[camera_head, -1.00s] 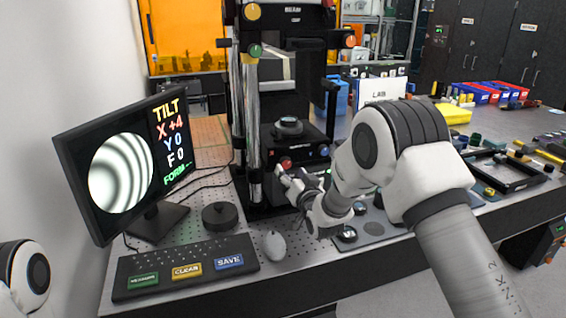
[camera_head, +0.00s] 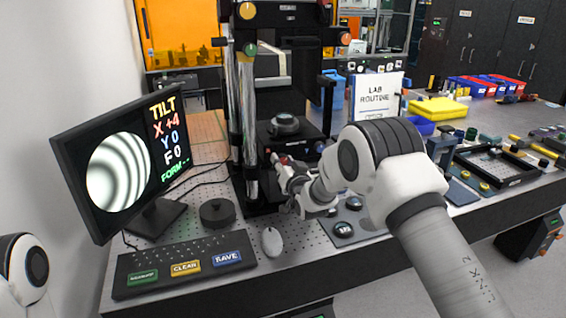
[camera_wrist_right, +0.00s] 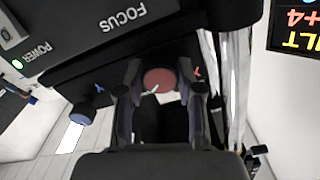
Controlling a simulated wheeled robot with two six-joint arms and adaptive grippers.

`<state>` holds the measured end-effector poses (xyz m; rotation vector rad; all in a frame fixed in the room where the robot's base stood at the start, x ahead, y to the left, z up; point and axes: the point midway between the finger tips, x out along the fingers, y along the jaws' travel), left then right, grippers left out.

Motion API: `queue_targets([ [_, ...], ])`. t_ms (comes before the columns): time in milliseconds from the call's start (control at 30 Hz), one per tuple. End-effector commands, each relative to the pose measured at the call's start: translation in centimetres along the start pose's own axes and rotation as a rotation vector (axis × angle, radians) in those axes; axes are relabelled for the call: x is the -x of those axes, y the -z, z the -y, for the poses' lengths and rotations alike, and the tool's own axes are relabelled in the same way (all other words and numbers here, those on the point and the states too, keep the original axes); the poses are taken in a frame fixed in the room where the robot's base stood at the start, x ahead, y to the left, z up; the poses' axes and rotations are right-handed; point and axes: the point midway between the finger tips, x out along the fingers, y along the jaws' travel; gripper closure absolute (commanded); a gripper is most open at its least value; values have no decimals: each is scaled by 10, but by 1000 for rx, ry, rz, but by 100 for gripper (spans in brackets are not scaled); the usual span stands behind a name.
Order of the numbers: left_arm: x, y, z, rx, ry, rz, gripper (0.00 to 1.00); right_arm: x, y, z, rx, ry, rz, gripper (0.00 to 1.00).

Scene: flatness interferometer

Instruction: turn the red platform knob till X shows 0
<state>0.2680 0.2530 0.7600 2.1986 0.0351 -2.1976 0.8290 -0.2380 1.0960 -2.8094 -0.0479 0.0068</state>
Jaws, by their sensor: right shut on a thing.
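The red platform knob (camera_head: 284,160) sits low on the front of the black interferometer stage, mostly covered by my right gripper (camera_head: 281,163) in the head view. In the right wrist view the red knob face (camera_wrist_right: 159,79), with a pale pointer mark, lies between the two dark fingers of my right gripper (camera_wrist_right: 160,82), which is shut on it. The monitor (camera_head: 118,172) at the left shows curved fringes and the readout TILT X +4, Y 0, F 0, FORM --. My left gripper is out of view; only part of my left arm shows.
A blue knob (camera_wrist_right: 80,113) is beside the red one. A keyboard (camera_head: 185,265) with coloured keys, a mouse (camera_head: 272,242) and a black round disc (camera_head: 217,213) are in front. A LAB ROUTINE sign (camera_head: 375,97) and a tray (camera_head: 495,168) are to the right.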

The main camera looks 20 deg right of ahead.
Motion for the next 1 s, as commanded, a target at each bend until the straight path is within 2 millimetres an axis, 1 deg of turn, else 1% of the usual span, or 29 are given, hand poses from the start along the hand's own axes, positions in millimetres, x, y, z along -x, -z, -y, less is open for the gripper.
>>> queue_targets([
  [167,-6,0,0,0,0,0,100,0,-2,0,33,0,0,98],
  [367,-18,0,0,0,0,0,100,0,-3,-1,130,1,0,98],
  [700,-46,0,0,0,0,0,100,0,-4,-1,409,0,0,98],
  [1000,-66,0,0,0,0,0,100,0,-3,-1,652,0,0,98],
])
